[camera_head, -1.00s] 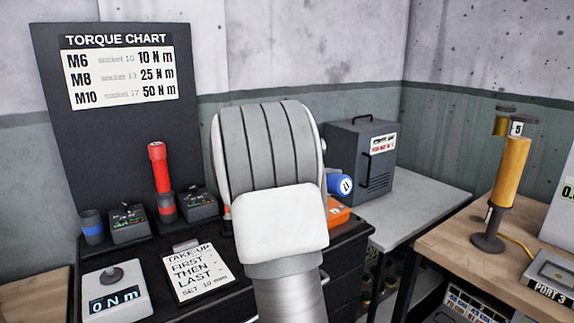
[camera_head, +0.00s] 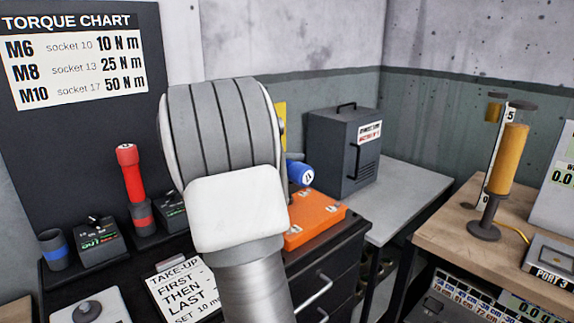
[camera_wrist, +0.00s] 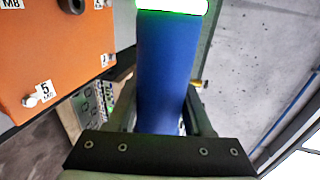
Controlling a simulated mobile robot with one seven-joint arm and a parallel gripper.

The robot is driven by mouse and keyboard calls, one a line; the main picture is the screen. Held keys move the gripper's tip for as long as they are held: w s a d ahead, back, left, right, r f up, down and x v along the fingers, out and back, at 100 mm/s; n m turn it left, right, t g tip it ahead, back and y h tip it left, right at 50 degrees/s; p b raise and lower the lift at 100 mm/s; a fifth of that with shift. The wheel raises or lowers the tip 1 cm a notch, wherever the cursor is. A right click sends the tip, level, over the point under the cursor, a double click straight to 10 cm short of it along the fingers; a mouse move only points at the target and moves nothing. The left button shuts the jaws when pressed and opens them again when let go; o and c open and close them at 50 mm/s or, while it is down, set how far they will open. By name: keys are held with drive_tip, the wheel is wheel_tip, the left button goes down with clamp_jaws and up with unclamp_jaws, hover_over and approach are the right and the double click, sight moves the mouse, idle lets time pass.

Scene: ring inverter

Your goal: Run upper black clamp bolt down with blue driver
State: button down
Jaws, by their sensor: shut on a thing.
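The blue driver (camera_wrist: 165,70) is held between the jaws of my gripper (camera_wrist: 165,115) in the wrist view. In the head view the blue driver's round end (camera_head: 301,174) shows right of my arm, which hides my gripper. I cannot make out the upper black clamp bolt in either view. An orange block (camera_head: 316,226) lies on the dark cabinet; an orange face with bolts and an "M8" label (camera_wrist: 50,50) fills the wrist view's upper left.
A red driver (camera_head: 131,175) stands upright at the left beside grey control boxes (camera_head: 98,240) and a blue-banded socket (camera_head: 54,250). A dark grey cabinet (camera_head: 340,150) stands on the grey bench. A yellow cylinder (camera_head: 510,165) stands on the wooden bench at the right.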

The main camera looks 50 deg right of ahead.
drive_tip(key=shift+r, duration=0.15)
drive_tip(key=shift+w+r+p, duration=0.1)
drive_tip(key=shift+w+p, duration=0.35)
drive_tip(key=shift+w, duration=0.05)
drive_tip(key=w+p, duration=0.2)
drive_tip(key=w, duration=0.1)
drive_tip(key=w+p, duration=0.1)
drive_tip(key=w, duration=0.1)
drive_tip(key=shift+w+d, duration=0.1)
drive_tip(key=shift+d, duration=0.2)
drive_tip(key=shift+w+d+p, duration=0.1)
drive_tip(key=shift+w+p, duration=0.7)
drive_tip(key=shift+w, duration=0.5)
idle(2.2)
drive_tip(key=shift+s+a+b, duration=0.15)
drive_tip(key=shift+s+b, duration=0.35)
drive_tip(key=shift+s, duration=0.8)
drive_tip(key=shift+s+a+b, duration=0.1)
drive_tip(key=shift+s+b, duration=0.4)
drive_tip(key=shift+s, duration=0.75)
